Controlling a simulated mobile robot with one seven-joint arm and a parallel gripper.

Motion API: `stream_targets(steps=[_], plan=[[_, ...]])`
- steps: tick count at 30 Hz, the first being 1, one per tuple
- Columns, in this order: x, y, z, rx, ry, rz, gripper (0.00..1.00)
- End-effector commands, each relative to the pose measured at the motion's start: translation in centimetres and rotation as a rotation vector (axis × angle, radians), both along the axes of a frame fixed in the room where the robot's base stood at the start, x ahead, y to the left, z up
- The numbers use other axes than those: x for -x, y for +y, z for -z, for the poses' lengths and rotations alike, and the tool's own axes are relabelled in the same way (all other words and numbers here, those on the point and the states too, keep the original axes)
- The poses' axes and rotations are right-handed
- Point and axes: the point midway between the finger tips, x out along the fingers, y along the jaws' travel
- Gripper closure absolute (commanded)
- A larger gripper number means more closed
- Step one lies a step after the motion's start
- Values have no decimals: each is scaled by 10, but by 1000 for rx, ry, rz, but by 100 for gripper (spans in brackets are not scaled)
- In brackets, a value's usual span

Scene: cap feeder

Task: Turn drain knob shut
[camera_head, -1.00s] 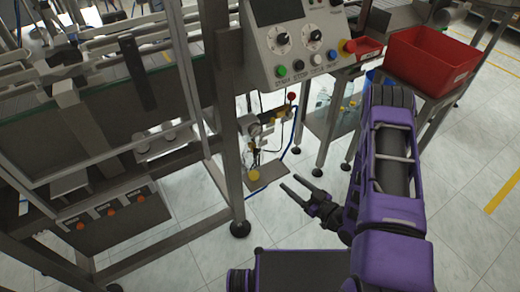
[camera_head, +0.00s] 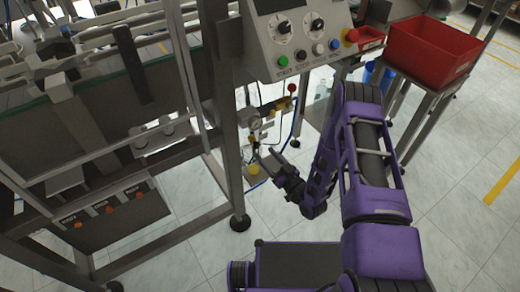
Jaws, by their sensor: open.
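The pneumatic unit under the machine frame has a round gauge (camera_head: 255,124) and yellow parts. A small yellow knob (camera_head: 254,169) sits at its lower end, low above the floor, and I take it for the drain knob. My gripper (camera_head: 264,157) is open, its fingers pointing up and left, with the tips close beside this knob on its right. I cannot tell whether they touch it or have it between them. The knob's turn position is too small to read.
A steel frame leg (camera_head: 229,150) stands just left of the unit. A control panel (camera_head: 300,40) with dials and buttons overhangs it. A red-topped lever (camera_head: 292,88) rises at the unit's upper right. A red bin (camera_head: 432,50) stands on a stand at right. The floor at front right is clear.

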Motion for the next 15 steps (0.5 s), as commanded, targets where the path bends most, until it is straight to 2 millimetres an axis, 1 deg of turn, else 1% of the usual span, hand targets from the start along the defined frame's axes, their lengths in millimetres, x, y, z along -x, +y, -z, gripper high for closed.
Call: stream_targets(steps=[1, 3, 6, 10, 15], plan=[[-8, 7, 0, -1, -2, -3, 40], [-17, 13, 0, -1, -1, -1, 40], [-26, 20, 0, 0, -2, -2, 40], [-33, 24, 0, -1, 1, 0, 40], [-35, 26, 0, -1, 1, 0, 40]])
